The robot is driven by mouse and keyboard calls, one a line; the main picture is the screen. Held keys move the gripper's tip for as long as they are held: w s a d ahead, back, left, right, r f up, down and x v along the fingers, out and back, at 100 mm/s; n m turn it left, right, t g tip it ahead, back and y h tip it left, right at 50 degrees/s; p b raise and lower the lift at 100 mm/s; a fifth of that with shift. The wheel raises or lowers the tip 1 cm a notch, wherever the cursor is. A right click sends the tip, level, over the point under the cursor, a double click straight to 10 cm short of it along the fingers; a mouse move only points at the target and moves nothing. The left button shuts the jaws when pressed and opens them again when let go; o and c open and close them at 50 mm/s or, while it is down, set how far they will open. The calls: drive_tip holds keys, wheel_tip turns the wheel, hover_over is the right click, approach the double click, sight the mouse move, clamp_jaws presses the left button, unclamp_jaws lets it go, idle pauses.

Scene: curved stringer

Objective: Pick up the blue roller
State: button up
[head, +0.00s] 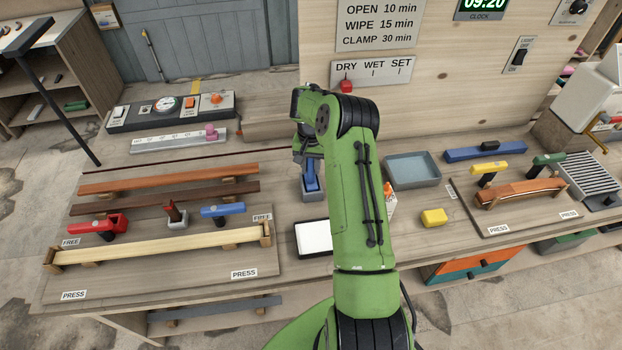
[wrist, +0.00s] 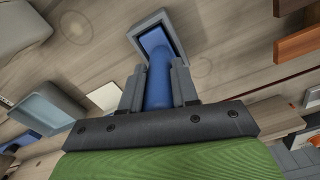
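The blue roller (head: 311,177) stands handle-up in a small grey holder (head: 314,195) on the workbench, left of my green arm in the head view. In the wrist view its blue handle (wrist: 158,88) passes between the two grey fingers of my gripper (wrist: 158,88). The handle fills the gap, with no clear space on either side. The wider blue head (wrist: 153,40) of the roller lies inside the grey holder (wrist: 182,42). In the head view my gripper (head: 309,160) is at the top of the handle, and my arm partly hides it.
A white pad (head: 313,239) lies in front of the holder. Wooden strips and clamps (head: 222,210) fill the left board. A tall panel (head: 450,50) rises behind.

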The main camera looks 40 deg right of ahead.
clamp_jaws()
wheel_tip(320, 180, up, 10)
drive_tip(key=shift+r, duration=0.1)
idle(0.5)
